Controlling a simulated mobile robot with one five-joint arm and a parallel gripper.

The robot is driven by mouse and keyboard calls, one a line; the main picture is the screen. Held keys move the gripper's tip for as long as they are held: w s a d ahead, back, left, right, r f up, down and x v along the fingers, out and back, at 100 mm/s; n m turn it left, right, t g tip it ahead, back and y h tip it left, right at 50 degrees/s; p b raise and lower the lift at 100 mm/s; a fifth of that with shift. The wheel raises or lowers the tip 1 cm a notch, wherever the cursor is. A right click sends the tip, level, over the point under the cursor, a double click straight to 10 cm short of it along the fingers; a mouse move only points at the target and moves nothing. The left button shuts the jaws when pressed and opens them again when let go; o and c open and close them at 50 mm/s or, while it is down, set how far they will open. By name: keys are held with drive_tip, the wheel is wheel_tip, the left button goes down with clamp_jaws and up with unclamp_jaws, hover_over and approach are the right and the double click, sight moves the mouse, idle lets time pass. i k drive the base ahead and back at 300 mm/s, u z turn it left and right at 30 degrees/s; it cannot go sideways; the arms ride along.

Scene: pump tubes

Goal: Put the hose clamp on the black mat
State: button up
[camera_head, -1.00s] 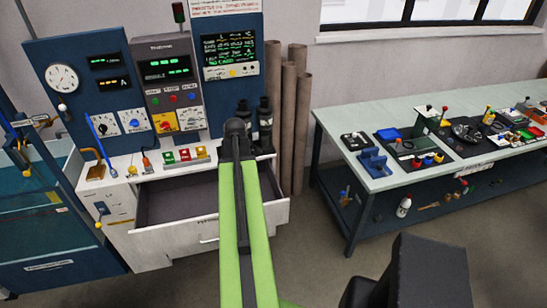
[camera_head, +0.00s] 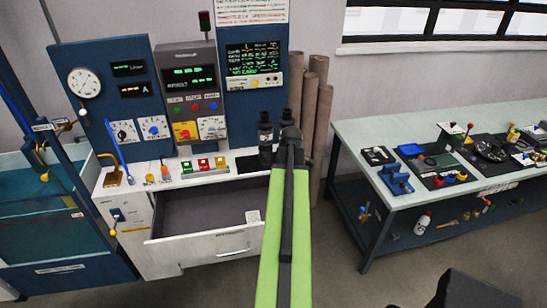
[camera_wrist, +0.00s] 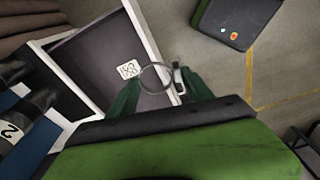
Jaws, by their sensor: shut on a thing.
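The hose clamp (camera_wrist: 180,78) is a thin metal ring with a small screw housing on its right side in the wrist view. My gripper (camera_wrist: 158,84) is shut on it, with the ring between the green fingers. The clamp is in the air, with the open drawer and floor seen below it. In the head view my arm hides the gripper and the clamp. Black mats lie on the workbench at right; one (camera_head: 432,181) shows among tools and small parts. I cannot tell for sure which is the task's mat.
The drawer (camera_head: 205,205) of the white cabinet stands open, with a white label inside. Instrument panels (camera_head: 187,90) stand behind it. Brown tubes (camera_head: 322,105) lean on the wall. The pale workbench top (camera_head: 395,128) has bare room at its back left. Open floor lies before it.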

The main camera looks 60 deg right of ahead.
sight(246, 164)
drive_tip(key=z, duration=0.4)
drive_tip(key=i, duration=1.2)
drive_tip(key=u, duration=0.1)
